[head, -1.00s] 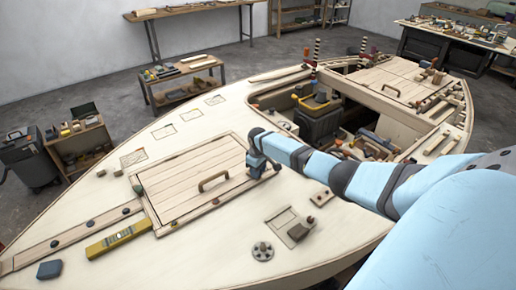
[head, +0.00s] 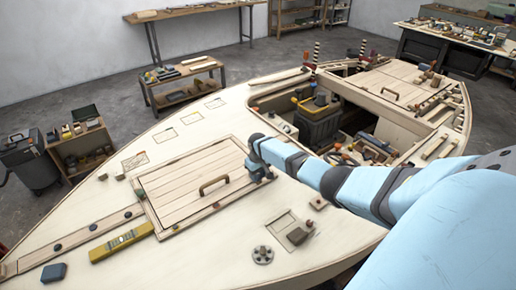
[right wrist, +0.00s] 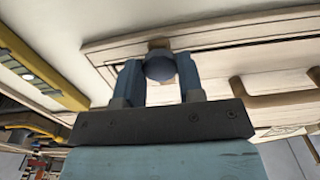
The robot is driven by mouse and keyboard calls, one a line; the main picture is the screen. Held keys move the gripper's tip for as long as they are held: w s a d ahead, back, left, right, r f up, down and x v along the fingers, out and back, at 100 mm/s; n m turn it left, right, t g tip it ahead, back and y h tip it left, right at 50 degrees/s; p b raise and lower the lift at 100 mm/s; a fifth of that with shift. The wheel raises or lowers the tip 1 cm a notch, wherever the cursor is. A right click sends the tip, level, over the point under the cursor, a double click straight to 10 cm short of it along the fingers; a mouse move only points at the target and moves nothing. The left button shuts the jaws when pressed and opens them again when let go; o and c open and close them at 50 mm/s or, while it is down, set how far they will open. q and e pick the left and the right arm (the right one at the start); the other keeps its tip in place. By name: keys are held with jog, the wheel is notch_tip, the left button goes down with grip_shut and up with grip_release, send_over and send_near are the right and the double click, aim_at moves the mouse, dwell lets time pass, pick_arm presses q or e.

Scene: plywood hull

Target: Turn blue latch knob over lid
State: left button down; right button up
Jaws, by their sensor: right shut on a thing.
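The wooden lid (head: 188,186) lies flat in its frame on the pale plywood deck, with a curved handle (head: 214,185) near its right side. My right gripper (head: 260,174) is at the lid's right edge. In the right wrist view its two blue fingers (right wrist: 159,78) are shut on the rounded blue latch knob (right wrist: 160,66), one finger on each side. In the head view my gripper mostly hides the knob. My left gripper is not in view.
A yellow spirit level (head: 122,243) and a dark blue block (head: 54,272) lie on the deck at the front left. A round metal fitting (head: 263,255) sits to the front right. Beyond my right arm is an open hatch (head: 345,125) with gear inside.

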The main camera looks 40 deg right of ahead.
jog(key=o, duration=0.9)
notch_tip(320, 180, up, 14)
jog(key=shift+f, duration=0.1)
dwell(0.4)
